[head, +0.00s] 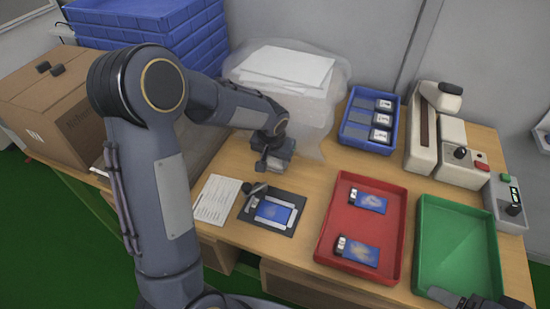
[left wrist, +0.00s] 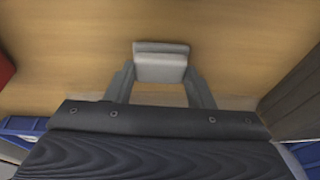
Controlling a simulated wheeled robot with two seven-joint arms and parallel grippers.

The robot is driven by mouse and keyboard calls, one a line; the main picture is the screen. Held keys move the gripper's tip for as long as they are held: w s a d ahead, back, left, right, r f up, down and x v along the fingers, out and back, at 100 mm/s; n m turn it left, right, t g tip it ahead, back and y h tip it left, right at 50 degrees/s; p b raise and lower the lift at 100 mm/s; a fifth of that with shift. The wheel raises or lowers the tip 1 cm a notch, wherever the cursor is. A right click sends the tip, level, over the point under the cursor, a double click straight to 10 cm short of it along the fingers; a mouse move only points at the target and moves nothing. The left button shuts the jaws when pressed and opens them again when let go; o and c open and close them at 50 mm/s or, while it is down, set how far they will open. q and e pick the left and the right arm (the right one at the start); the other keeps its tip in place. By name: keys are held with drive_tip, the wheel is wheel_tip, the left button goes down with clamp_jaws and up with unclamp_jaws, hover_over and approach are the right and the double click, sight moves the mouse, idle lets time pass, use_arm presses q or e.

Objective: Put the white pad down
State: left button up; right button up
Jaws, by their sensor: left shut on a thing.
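My left gripper (head: 272,158) is over the wooden table, behind the dark mat. In the left wrist view the left gripper (left wrist: 162,78) has its two fingers on either side of the white pad (left wrist: 162,60), a small pale block, and is shut on it. In the head view a light edge of the white pad (head: 278,167) shows below the gripper. I cannot tell whether the pad touches the table. My right gripper (head: 468,301) shows only in part at the bottom right edge, and its jaws are unclear.
A dark mat (head: 291,228) with a blue-screened device and a printed sheet (head: 216,198) lie in front. A red tray (head: 390,222) holds two devices. A green tray (head: 425,235) is right. A blue bin (head: 348,132) and a bagged foam stack (head: 325,108) stand behind.

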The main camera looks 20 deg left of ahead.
use_arm(q)
drive_tip(key=shift+f, duration=0.2)
drive_tip(key=o, duration=1.3)
drive_tip(key=shift+r, duration=0.15)
drive_tip(key=shift+r, duration=0.25)
drive_tip(key=a+v, duration=0.1)
drive_tip(key=v, duration=1)
drive_tip(key=s+d+h, duration=0.1)
drive_tip(key=s, duration=0.7)
drive_tip(key=s+d+r+t+h, duration=0.1)
drive_tip(key=s+d+h, duration=0.1)
drive_tip(key=s, duration=0.6)
drive_tip(key=s+d+r+n+t+h, duration=0.1)
drive_tip(key=s, duration=0.7)
drive_tip(key=shift+d+r+p, duration=0.1)
drive_tip(key=shift+d+p, duration=0.05)
drive_tip(key=shift+p, duration=0.25)
